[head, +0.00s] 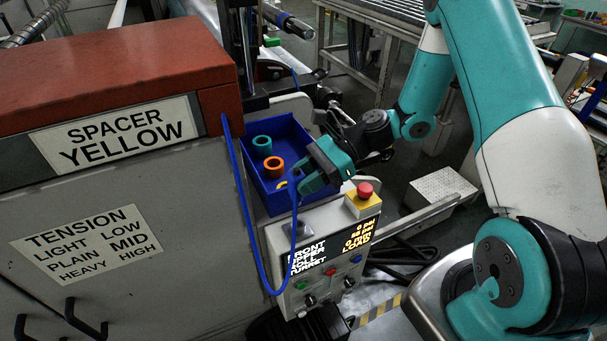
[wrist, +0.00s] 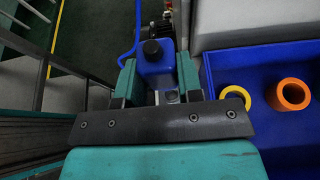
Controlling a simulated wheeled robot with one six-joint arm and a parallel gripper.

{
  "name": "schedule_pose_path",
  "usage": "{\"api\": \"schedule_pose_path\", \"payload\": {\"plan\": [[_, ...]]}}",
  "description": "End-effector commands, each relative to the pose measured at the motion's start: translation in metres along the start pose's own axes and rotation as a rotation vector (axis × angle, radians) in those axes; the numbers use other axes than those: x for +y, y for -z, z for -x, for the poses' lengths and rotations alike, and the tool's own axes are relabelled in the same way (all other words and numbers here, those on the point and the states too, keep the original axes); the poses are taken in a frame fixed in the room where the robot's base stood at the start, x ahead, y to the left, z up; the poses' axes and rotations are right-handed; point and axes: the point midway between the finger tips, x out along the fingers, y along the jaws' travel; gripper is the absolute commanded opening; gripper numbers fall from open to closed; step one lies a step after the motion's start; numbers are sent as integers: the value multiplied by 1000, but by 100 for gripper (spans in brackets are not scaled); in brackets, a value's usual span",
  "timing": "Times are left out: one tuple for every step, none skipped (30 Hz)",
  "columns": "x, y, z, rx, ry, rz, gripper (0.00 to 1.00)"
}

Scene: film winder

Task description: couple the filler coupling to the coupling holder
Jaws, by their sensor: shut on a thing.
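The filler coupling (wrist: 157,62) is a blue block with a black round cap, with a blue hose running from it in the wrist view. My gripper (wrist: 157,80) is shut on it, one teal finger on each side. In the head view my gripper (head: 303,182) is at the right front edge of the blue bin, above the control box. The blue hose (head: 241,200) loops down the cabinet side and back up to my gripper. A small grey metal piece shows just below the coupling in the wrist view. I cannot make out the coupling holder for certain.
The blue bin (head: 256,197) holds a teal ring (head: 262,144), an orange ring (head: 273,167) and a partly hidden yellow ring (wrist: 236,97). The control box (head: 325,262) has a red stop button (head: 364,190) close to my gripper. The grey cabinet (head: 100,290) stands at left.

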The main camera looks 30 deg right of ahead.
Motion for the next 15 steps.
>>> {"api": "schedule_pose_path", "payload": {"plan": [[0, 8, -4, 0, -1, -2, 1], [0, 11, -5, -1, -1, -2, 1], [0, 15, -7, -1, -2, -2, 1], [0, 18, -8, -1, -2, -2, 1], [0, 21, -9, -1, -2, -2, 1], [0, 25, -11, 0, -2, -1, 1], [0, 28, -12, 0, -2, -1, 1], [0, 31, -13, 0, -2, 0, 1], [0, 35, -15, 0, -2, 0, 1], [0, 38, -16, 0, -2, -1, 1], [0, 40, -17, 0, -2, -1, 1], [0, 43, -18, 0, -2, -1, 1], [0, 45, -19, 1, -2, -1, 1], [0, 47, -20, 1, -1, -1, 1], [0, 48, -20, 1, -1, 0, 1]]}}
